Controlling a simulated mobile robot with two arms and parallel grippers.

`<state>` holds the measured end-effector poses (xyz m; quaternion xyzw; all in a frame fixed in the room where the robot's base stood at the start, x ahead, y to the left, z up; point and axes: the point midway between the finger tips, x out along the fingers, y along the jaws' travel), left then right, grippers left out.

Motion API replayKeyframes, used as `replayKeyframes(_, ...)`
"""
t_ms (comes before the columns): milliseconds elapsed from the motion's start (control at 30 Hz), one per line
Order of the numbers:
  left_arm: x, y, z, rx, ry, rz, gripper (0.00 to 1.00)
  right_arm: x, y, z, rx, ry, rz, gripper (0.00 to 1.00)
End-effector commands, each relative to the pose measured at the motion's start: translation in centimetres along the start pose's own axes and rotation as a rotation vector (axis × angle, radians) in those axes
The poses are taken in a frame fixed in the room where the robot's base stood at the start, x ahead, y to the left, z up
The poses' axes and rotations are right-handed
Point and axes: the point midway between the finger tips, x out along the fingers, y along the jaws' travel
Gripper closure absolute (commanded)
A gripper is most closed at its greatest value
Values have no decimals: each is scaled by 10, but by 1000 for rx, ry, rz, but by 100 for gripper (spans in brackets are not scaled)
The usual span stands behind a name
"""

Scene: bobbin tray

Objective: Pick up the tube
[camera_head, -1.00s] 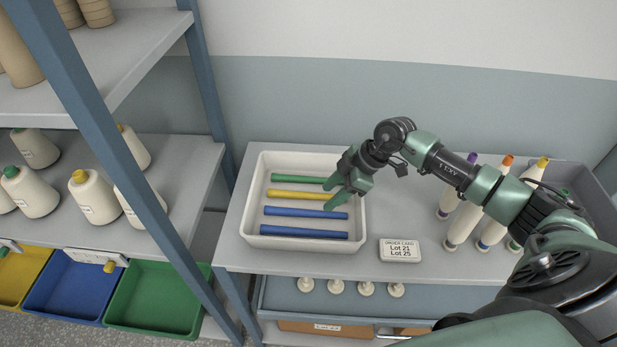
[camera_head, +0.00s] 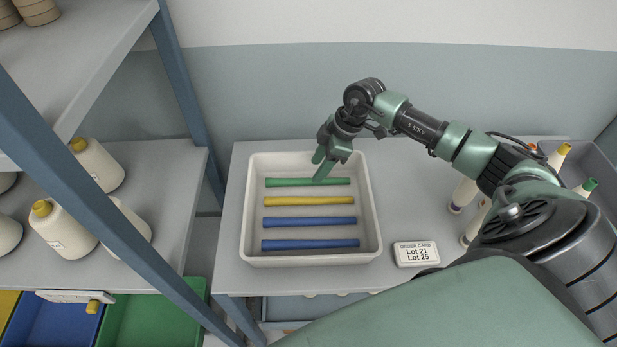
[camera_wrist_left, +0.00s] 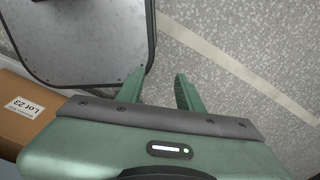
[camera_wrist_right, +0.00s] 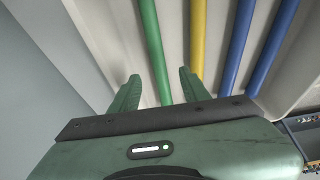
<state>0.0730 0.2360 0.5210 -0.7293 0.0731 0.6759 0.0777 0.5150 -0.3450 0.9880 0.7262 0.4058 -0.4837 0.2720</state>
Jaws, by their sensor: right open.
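A white tray (camera_head: 247,215) on the table holds a green tube (camera_head: 290,183), a yellow tube (camera_head: 308,201) and two blue tubes (camera_head: 309,222) (camera_head: 310,244), lying side by side. My right gripper (camera_head: 319,170) is open above the tray's far side, over the green tube. In the right wrist view, the green tube (camera_wrist_right: 153,50) runs between the spread fingers (camera_wrist_right: 159,90), and the yellow tube (camera_wrist_right: 198,35) runs up from the right finger. Nothing is held. My left gripper (camera_wrist_left: 158,90) shows only in the left wrist view, fingers apart and empty above the floor.
An order card reading Lot 21 and Lot 25 (camera_head: 416,254) lies right of the tray. Bobbins (camera_head: 464,194) stand farther right, partly behind my right arm. A blue shelf post (camera_head: 110,205) and shelves with cones are at the left. The table between tray and card is clear.

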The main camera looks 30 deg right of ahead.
Motion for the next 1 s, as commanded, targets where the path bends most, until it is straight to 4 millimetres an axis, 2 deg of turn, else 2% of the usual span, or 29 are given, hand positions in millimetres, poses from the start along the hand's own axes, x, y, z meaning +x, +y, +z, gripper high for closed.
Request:
replayKeyframes(167, 20, 1, 6, 1, -6, 1, 64, 20, -1, 3, -1, 1, 0, 54)
replayKeyframes(400, 49, -2, -16, 1, 28, -3, 64, 49, -1, 5, 0, 1, -1, 54)
replayKeyframes(500, 50, -2, -21, 2, 36, -4, 64, 51, -1, 4, 0, 0, 0, 54)
replayKeyframes(667, 48, -2, -18, 2, 33, -3, 64, 49, -1, 3, 0, 0, 0, 54)
replayKeyframes(700, 48, -2, -17, 2, 30, -3, 64, 49, -1, 3, 0, 0, 0, 57)
replayKeyframes(867, 48, -1, -10, 2, 20, -1, 64, 49, -1, 3, 0, 0, 0, 100)
replayKeyframes(1000, 48, 0, -7, 3, 16, -1, 64, 49, -1, 3, 0, 0, 0, 100)
